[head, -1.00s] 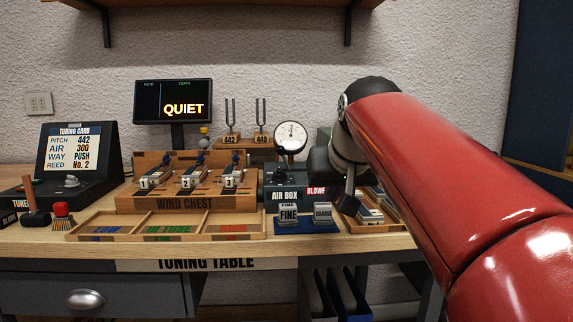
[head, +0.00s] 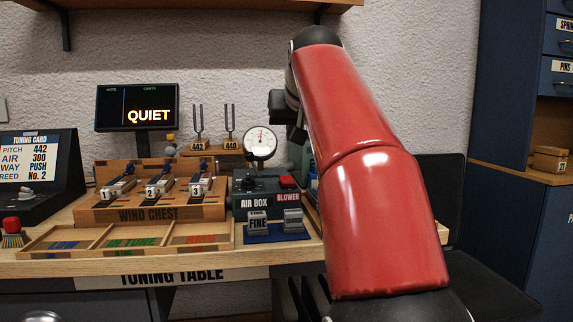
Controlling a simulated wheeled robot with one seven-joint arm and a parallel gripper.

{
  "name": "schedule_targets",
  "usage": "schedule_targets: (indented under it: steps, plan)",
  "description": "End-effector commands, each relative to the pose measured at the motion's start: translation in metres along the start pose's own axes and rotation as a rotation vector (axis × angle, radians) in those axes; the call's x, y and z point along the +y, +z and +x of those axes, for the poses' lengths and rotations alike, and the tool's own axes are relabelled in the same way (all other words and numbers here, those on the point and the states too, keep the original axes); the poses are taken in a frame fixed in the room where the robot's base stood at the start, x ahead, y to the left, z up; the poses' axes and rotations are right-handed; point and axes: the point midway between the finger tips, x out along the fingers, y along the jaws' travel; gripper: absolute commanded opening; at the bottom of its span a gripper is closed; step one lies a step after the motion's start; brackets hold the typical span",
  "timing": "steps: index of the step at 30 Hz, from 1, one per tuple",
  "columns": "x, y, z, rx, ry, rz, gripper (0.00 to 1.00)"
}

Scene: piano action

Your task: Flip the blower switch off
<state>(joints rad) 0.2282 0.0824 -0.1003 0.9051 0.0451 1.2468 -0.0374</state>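The blower switch (head: 288,181) is a red rocker above the red BLOWER label (head: 287,197), on the right part of the dark air box (head: 258,201). Whether it is on or off I cannot tell. A round dial gauge (head: 261,141) stands behind the air box. My red arm reaches up on the right side of the view, beside the air box. The dark gripper body (head: 284,106) shows only in part at the arm's upper left, above and behind the switch. Its fingers are hidden or too unclear to read.
The wind chest (head: 150,213) with several reeds stands left of the air box. FINE and COARSE blocks (head: 275,221) sit on a blue mat in front. A QUIET screen (head: 138,108), tuning forks (head: 213,128) and a tuning card (head: 30,170) stand behind and left.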

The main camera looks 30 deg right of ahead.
Motion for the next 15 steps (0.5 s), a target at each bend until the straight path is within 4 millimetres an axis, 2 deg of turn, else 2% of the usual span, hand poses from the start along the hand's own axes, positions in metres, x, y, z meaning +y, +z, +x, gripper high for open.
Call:
schedule_targets:
  steps: [5, 15]
  plan:
    - [0.0, 0.002, 0.02, -0.004, 0.0, 0.0, 0.0]
    - [0.0, 0.002, 0.091, -0.004, 0.0, 0.0, 0.0]
